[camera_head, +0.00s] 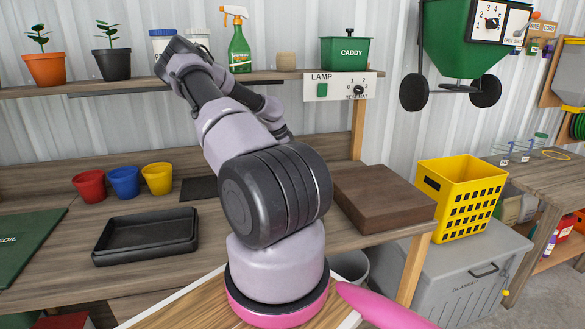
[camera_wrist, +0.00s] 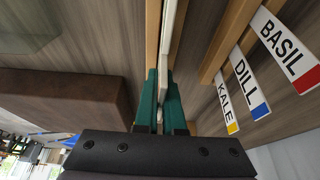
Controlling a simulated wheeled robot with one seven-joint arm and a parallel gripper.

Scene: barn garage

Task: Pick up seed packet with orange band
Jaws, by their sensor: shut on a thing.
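My gripper (camera_wrist: 160,108) shows in the wrist view, its green fingers closed on a thin pale piece (camera_wrist: 168,45) seen edge-on. It looks like a seed packet, but no orange band shows from this angle. The piece runs up between the fingers beside a wooden strip (camera_wrist: 152,35). In the head view my own arm hides the gripper and what it holds. No packet with an orange band can be made out in either view.
Labels for basil (camera_wrist: 284,45), dill (camera_wrist: 247,85) and kale (camera_wrist: 227,109) stand close right of my gripper. A brown block (camera_wrist: 60,105) is at left, also on the bench in the head view (camera_head: 385,198). A black tray (camera_head: 147,242) and yellow basket (camera_head: 462,195) flank my arm.

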